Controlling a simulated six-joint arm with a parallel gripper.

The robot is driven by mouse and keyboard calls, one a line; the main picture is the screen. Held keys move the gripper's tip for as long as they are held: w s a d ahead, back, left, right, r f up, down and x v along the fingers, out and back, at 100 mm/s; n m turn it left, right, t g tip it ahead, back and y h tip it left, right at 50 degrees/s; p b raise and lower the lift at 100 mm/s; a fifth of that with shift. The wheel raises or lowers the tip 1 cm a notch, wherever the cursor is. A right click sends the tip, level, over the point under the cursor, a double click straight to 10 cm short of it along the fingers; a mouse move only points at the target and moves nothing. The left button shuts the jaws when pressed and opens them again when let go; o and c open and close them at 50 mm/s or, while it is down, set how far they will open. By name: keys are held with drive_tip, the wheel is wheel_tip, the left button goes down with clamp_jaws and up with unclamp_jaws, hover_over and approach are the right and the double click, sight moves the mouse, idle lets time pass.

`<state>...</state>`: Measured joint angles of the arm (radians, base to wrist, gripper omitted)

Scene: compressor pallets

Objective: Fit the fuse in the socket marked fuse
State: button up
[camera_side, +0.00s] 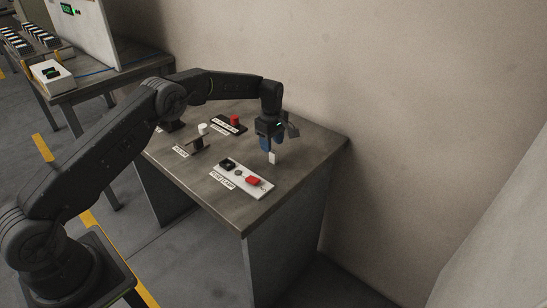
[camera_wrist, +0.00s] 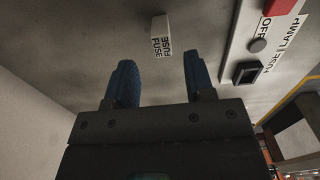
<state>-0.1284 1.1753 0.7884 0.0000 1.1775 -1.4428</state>
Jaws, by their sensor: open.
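The fuse (camera_wrist: 161,36) is a small white block with FUSE printed on its sides. It appears to stand on the bench top, just beyond my fingertips and in line with the gap between them. In the side view the fuse (camera_side: 274,158) is right under my gripper (camera_side: 271,146). My gripper (camera_wrist: 159,58) is open, its two blue fingers apart with nothing held. The white panel (camera_side: 220,175) marked FUSE LAMP lies on the bench beside the fuse. Its black square socket (camera_wrist: 247,73) is next to the FUSE lettering and looks empty; the socket (camera_side: 227,163) is also in the side view.
The panel also carries a grey round knob (camera_side: 239,173) marked OFF and a red part (camera_side: 253,181). Farther back are a dark plate with a red button (camera_side: 235,120) and a white knob (camera_side: 203,128) near a dark bracket. A wall stands behind the bench; the bench's right corner is clear.

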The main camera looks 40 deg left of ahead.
sight(272, 155)
drive_tip(key=shift+s+d+f, duration=0.1)
drive_tip(key=shift+d+f, duration=0.05)
drive_tip(key=shift+f, duration=1.2)
drive_tip(key=shift+s+d+f, duration=0.1)
drive_tip(key=shift+f, duration=1.2)
clamp_jaws()
drive_tip(key=shift+r, duration=0.1)
